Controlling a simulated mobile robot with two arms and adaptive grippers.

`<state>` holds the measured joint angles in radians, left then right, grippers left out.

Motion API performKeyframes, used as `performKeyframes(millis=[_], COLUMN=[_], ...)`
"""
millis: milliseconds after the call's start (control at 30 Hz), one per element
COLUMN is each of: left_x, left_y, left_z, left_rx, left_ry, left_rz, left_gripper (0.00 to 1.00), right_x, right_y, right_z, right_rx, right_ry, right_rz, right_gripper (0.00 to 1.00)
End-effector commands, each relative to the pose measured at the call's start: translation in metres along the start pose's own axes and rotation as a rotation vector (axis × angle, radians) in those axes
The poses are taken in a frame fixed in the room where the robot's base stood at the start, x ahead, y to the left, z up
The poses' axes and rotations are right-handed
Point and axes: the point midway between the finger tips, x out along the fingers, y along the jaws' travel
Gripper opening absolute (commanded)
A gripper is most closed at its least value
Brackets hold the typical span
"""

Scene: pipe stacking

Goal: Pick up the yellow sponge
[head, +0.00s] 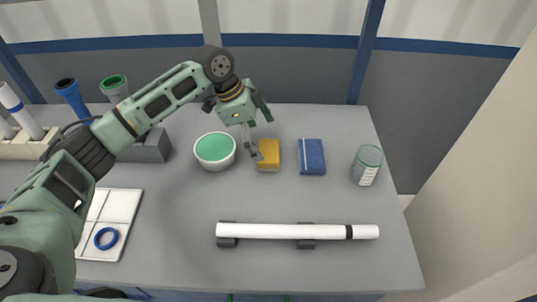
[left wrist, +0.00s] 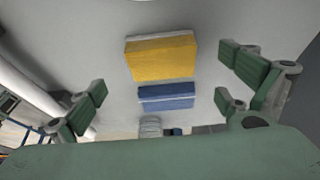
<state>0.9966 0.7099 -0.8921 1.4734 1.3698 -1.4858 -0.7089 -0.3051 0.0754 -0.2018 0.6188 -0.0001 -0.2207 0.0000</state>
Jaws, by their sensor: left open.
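The yellow sponge (head: 268,154) lies on the grey table, between the white bowl with a green inside and the blue sponge. In the left wrist view the yellow sponge (left wrist: 162,57) shows ahead, between the spread fingers, with a pale layer along one edge. My left gripper (head: 258,133) is open and empty, just above and behind the yellow sponge. One finger hangs down close to the sponge's left side in the head view; I cannot tell whether it touches. My right gripper is not in view.
The blue sponge (head: 312,157) lies close to the right. The bowl (head: 215,149) stands close to the left. A lidded jar (head: 367,165) stands further right. A white pipe (head: 290,231) rests on dark supports in front. The table between is clear.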

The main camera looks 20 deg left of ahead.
Motion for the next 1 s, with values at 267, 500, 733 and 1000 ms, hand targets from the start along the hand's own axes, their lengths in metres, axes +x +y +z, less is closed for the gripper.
performKeyframes(millis=[267,500,733,1000], left_x=[0.039,0.055,0.055,0.054], left_y=[-0.002,-0.003,-0.003,-0.003], left_z=[0.005,0.005,0.005,0.005], left_rx=[-0.001,-0.001,-0.001,-0.001], left_ry=[-0.001,-0.001,-0.001,-0.001], left_rz=[0.001,-0.003,-0.003,-0.003], left_gripper=[0.96,0.96,0.90,0.66], right_x=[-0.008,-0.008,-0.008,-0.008], right_y=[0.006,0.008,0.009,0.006], right_z=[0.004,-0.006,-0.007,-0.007], right_rx=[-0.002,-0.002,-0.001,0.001], right_ry=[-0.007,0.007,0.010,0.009], right_rz=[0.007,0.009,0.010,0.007], right_gripper=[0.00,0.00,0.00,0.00])
